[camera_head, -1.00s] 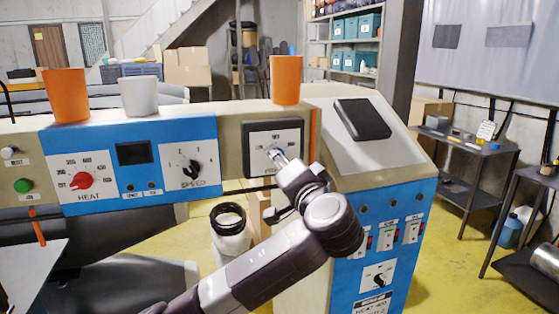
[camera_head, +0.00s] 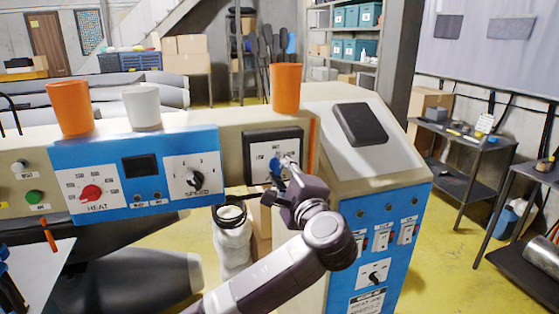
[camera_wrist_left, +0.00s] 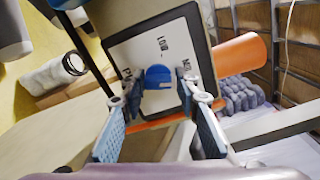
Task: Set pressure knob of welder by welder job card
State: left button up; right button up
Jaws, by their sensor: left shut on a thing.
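The pressure panel (camera_head: 256,142) is a black-framed pale plate on the welder's beige beam, right of the SPEED knob. In the left wrist view its plate (camera_wrist_left: 140,52) carries a LOW mark and other marks partly hidden by the fingers. The blue pressure knob (camera_wrist_left: 158,77) sits on it. My left gripper (camera_head: 284,165) is at this panel, its fingertips closed on the knob's two sides; it also shows in the left wrist view (camera_wrist_left: 160,100). The job card (camera_head: 367,302) is low on the blue cabinet, starting with HEAT 400; its lower lines are unreadable. My right gripper is not in view.
An orange cup (camera_head: 285,88) stands on the beam above the panel. A white cup (camera_head: 141,107) and another orange cup (camera_head: 70,108) stand further left. A white bottle-like roll (camera_head: 232,245) is below the beam. The red HEAT knob (camera_head: 91,193) is on the blue panel.

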pick_arm(q)
jog(key=m+p, duration=0.6)
jog(key=shift+d+r, duration=0.1)
jog(key=shift+r, duration=0.1)
jog(key=shift+f+m+p, duration=0.15)
jog(key=shift+m+p, duration=0.85)
jog(key=shift+f, duration=0.1)
jog(key=shift+m, duration=0.3)
jog(key=o, duration=1)
jog(key=shift+c, duration=0.2)
jog(key=shift+o, duration=1)
jog(key=v, duration=1.2)
